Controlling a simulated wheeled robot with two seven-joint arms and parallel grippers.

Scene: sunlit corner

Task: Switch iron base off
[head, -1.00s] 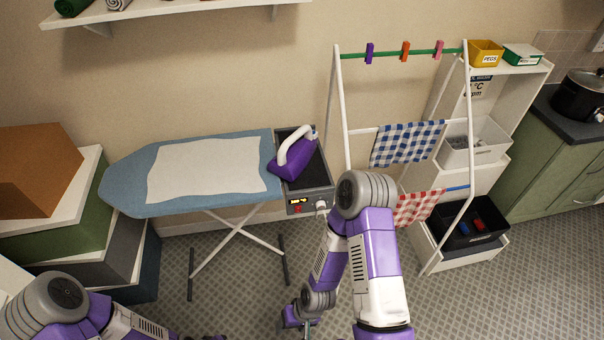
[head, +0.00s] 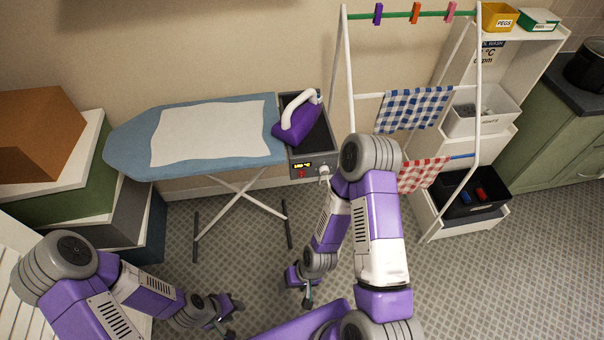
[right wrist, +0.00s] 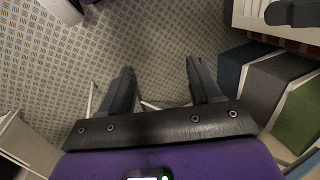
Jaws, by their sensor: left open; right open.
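The iron base (head: 299,168) is a dark grey unit at the right end of the ironing board. Its front panel has a lit yellow display (head: 301,165), a small red switch (head: 301,174) below it, and a whitish knob (head: 324,171) at the right. The switch's exact position is too small to tell. A purple iron (head: 296,123) with a white handle rests on the base. My right gripper (head: 303,290) hangs open and empty, well below the base; its spread fingers show in the right wrist view (right wrist: 162,88). My left gripper (head: 230,317) is open and empty, low and further left.
The ironing board (head: 135,140) carries a white cloth (head: 210,133) and stands on crossed legs. A drying rack (head: 345,75) with checked cloths and a white shelf unit (head: 500,75) stand to the right. Stacked boxes (head: 85,190) stand at the left. Floor is clear under the board.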

